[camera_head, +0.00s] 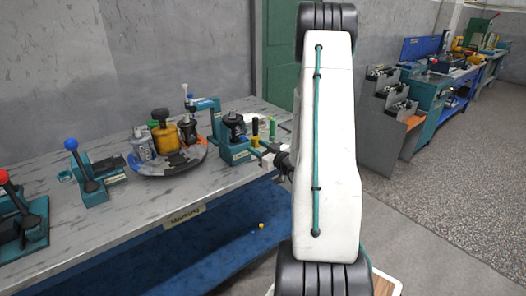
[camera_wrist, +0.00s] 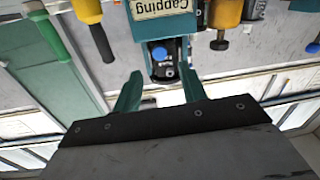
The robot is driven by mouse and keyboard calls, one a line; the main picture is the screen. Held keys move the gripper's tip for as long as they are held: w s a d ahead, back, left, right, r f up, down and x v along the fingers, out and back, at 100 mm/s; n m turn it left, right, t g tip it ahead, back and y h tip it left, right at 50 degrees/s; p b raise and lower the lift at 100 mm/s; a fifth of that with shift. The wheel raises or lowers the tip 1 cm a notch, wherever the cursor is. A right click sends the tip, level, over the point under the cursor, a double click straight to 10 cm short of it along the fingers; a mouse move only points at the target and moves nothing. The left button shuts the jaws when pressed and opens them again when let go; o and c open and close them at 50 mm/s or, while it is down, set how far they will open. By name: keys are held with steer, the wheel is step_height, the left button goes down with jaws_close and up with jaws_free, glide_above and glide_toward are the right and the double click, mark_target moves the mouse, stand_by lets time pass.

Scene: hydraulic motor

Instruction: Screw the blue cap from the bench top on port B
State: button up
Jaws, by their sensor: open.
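My gripper (camera_wrist: 163,80) is open, its two teal fingers apart on either side of the front of the capping stand in the wrist view. The stand (camera_wrist: 158,29), labelled "Capping", holds a dark motor body (camera_wrist: 161,70) facing the gap between the fingers. A round blue piece (camera_wrist: 159,53) shows on that body; I cannot tell whether it is a cap on a port. Another small blue piece (camera_wrist: 313,48) lies at the right edge of the wrist view. In the head view the gripper (camera_head: 272,153) is at the stand (camera_head: 236,154), partly hidden by my arm. Port letters are unreadable.
Yellow (camera_head: 255,131) and green (camera_head: 272,129) handled tools stand close behind the gripper. Lever fixtures occupy the bench's left. Bare bench (camera_head: 130,205) shows along the front.

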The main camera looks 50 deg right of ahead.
mark_target(244, 139)
steer(key=shift+w+d, duration=0.25)
steer(key=shift+w, duration=1.3)
steer(key=shift+w+d, duration=0.2)
steer(key=shift+w, duration=1.3)
jaws_close()
steer(key=m, duration=0.3)
steer(key=shift+c, duration=1.2)
jaws_free()
